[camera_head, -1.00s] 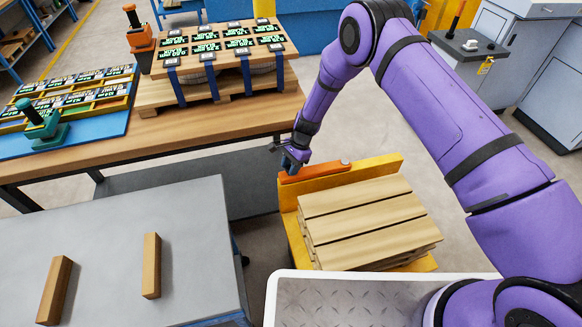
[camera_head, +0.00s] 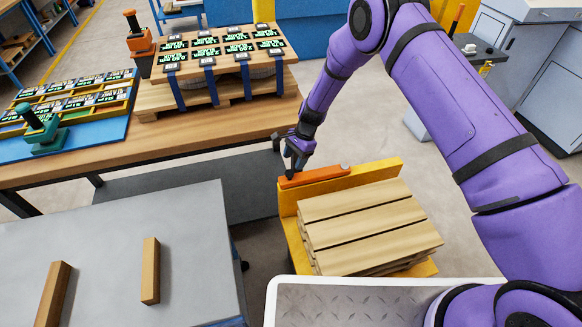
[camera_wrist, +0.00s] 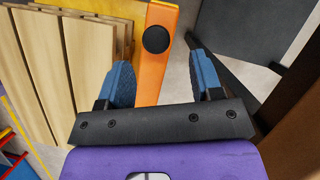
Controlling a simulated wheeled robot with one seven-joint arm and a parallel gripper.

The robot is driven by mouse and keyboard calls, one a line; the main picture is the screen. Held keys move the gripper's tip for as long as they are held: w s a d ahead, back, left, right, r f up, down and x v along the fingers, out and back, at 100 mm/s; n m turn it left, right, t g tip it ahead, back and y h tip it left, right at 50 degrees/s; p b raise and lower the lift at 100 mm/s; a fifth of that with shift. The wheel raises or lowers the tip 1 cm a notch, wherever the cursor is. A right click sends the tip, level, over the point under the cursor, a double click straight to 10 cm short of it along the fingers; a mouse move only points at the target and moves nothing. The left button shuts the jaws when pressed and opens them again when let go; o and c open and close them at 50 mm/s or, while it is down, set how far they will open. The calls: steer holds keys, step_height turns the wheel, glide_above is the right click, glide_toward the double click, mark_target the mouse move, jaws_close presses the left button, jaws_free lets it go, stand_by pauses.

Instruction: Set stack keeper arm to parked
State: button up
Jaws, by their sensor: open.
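The stack keeper arm is an orange bar (camera_head: 316,176) lying along the top edge of the yellow stand (camera_head: 383,173), with a round boss near its right end. My gripper (camera_head: 294,166) is at the bar's left end in the head view. In the wrist view my gripper (camera_wrist: 160,58) is open, its two blue-padded fingers apart; the left finger overlaps the orange strip and the knob appears between the fingertips. Whether they touch the bar cannot be told.
A stack of wooden boards (camera_head: 365,222) sits in the yellow stand. A wooden bench (camera_head: 180,150) with a strapped pallet load is behind left. A grey table (camera_head: 110,260) with two wooden blocks is at front left. A white-rimmed tray (camera_head: 375,283) is in front.

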steer(key=v, duration=0.5)
steer(key=shift+w+d+r, duration=0.1)
steer(key=shift+d+r, duration=0.05)
steer(key=shift+r, duration=0.2)
steer(key=s+d+r+n+t, duration=0.1)
steer(key=d+r, duration=0.3)
steer(key=r, duration=0.6)
steer(key=s+d+r+n+t, duration=0.15)
steer(key=d+r, duration=0.25)
steer(key=r, duration=0.7)
steer(key=s+d+r+n, duration=0.15)
steer(key=d+r, duration=0.25)
steer(key=r, duration=0.6)
steer(key=s+d+r+n+t+h, duration=0.1)
steer(key=s+d+r+n+t, duration=0.1)
steer(key=s+d+r, duration=0.85)
steer(key=s+d+r+n+t+h, duration=0.1)
steer(key=s+d+r+n, duration=0.1)
steer(key=s, duration=0.9)
steer(key=s+d+r+n+t+h, duration=0.1)
steer(key=s+d+r, duration=0.3)
steer(key=s, duration=0.8)
steer(key=shift+s+d+r+n+t, duration=0.45)
steer(key=shift+d+t, duration=0.3)
steer(key=shift+d, duration=0.35)
steer(key=shift+w, duration=0.15)
